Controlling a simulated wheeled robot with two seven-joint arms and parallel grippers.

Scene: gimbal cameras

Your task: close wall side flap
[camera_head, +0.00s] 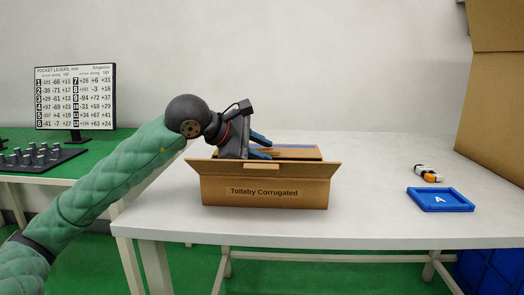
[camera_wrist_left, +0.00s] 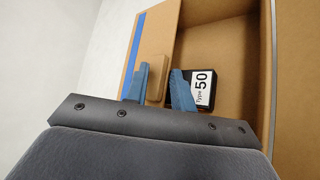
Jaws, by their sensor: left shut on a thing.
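An open cardboard box (camera_head: 225,190) labelled "Tollaby Corrugated" stands on the white table. Its near flap (camera_head: 310,168) is folded outward. The wall side flap (camera_head: 302,153), with a blue strip along it, lies low over the far part of the box; it also shows in the left wrist view (camera_wrist_left: 161,32). My left gripper (camera_head: 260,146) reaches in over the box from the left. In the left wrist view its blue fingers (camera_wrist_left: 158,88) are shut on a tan tab (camera_wrist_left: 157,72) at the flap. The right gripper is out of view.
A black item marked "Type 50" (camera_wrist_left: 202,88) lies inside the box. A blue tray marked A (camera_head: 440,200) and a small white, orange and black object (camera_head: 428,174) are on the right of the table. A large cardboard carton (camera_head: 495,110) stands at the far right.

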